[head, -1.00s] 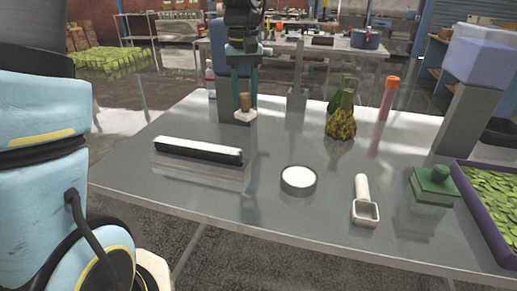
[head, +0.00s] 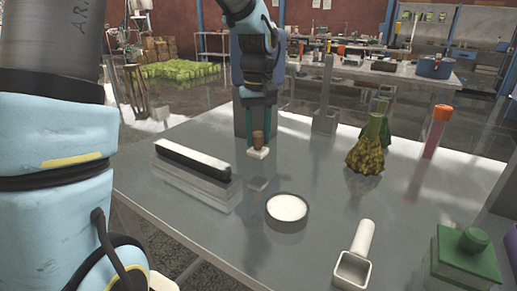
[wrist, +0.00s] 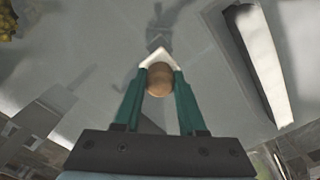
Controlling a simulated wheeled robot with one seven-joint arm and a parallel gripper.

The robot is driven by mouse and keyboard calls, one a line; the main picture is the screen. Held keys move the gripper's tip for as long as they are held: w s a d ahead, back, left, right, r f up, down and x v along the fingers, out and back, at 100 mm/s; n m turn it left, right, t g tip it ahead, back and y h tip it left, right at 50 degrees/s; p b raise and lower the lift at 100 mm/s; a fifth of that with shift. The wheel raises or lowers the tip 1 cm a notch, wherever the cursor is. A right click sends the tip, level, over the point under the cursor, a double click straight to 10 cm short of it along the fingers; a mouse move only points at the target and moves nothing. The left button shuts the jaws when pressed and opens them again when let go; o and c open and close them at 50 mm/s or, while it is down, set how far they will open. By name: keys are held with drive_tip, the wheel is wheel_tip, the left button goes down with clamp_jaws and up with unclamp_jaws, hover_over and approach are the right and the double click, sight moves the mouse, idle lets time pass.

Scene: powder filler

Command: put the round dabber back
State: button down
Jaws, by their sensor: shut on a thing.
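My gripper (head: 258,135) is shut on a dabber with a brown knob (head: 258,139) and a pale, angular-looking base (head: 258,153). In the wrist view the rounded brown knob (wrist: 160,80) sits between the green fingers, and a corner of the white base (wrist: 157,55) shows beyond it. The dabber appears to be held above the table, with a faint dark patch on the surface below. A round dark dish with a white top (head: 287,209) stands nearer on the table. The underside of the dabber is hidden.
A long black-and-white bar (head: 193,160) lies left of the dish. A white scoop (head: 355,258) and a green knobbed block (head: 464,258) are at the near right. A yellow-green flask (head: 368,150), an orange-capped tube (head: 433,132) and a grey stand (head: 325,118) are farther back.

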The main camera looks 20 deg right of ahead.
sight(258, 148)
drive_tip(key=shift+f, duration=1.95)
drive_tip(key=shift+f, duration=0.15)
drive_tip(key=shift+c, duration=2.4)
unclamp_jaws()
wheel_tip(258, 148, up, 12)
drive_tip(key=shift+r+b, duration=0.15)
drive_tip(key=shift+b, duration=0.15)
